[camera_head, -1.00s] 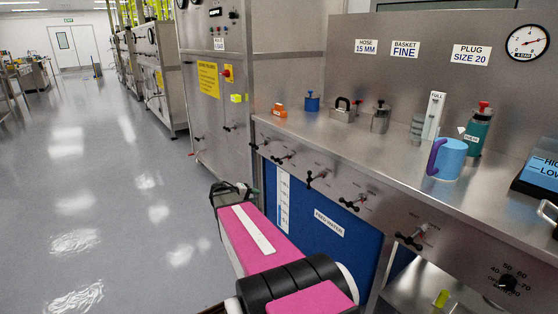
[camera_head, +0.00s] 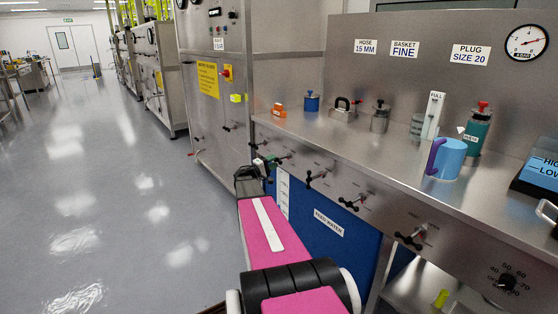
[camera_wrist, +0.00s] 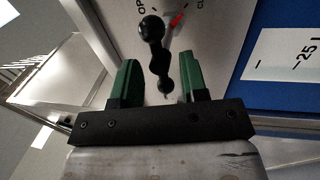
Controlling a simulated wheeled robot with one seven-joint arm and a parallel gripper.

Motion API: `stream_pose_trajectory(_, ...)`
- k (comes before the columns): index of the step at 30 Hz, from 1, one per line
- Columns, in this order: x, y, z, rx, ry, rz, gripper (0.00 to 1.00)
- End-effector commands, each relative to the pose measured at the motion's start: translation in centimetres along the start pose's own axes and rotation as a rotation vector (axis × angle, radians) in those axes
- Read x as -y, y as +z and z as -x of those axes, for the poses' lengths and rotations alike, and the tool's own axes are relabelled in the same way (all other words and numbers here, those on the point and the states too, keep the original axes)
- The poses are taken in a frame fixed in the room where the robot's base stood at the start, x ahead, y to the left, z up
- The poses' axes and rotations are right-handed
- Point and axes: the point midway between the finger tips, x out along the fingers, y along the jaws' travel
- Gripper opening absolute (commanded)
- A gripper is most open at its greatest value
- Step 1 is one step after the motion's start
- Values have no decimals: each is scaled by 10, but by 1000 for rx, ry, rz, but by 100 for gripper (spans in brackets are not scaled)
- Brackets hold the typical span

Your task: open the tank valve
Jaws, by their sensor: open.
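In the wrist view a black knobbed valve handle (camera_wrist: 153,50) stands out from a steel panel. A red pointer (camera_wrist: 177,20) beside it leans toward the cut-off letters "C…", with "OP" on the other side. My gripper (camera_wrist: 158,72) is open, its green fingers on either side of the handle's near end, with gaps showing; I cannot tell how deep they reach. In the head view my gripper (camera_head: 265,163) is at the panel's far left end, above the blue feed water tank (camera_head: 330,243). My arm partly hides the tank; which panel valve faces my gripper is unclear there.
More black-handled valves (camera_head: 318,178) line the panel to the right, below the steel counter (camera_head: 345,150). A blue mug (camera_head: 449,160) and several fittings stand on it. A tall steel cabinet (camera_head: 215,100) is just beyond. The floor (camera_head: 120,200) at left is clear.

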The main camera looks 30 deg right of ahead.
Motion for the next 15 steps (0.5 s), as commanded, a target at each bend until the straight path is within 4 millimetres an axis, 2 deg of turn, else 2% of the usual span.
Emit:
stream_pose_trajectory(1, 0, -1, -10, 1, 0, 0, 40)
stream_pose_trajectory(6, 1, 0, -31, 1, -1, 0, 40)
stream_pose_trajectory(15, 1, 0, -42, -1, -2, 0, 40)
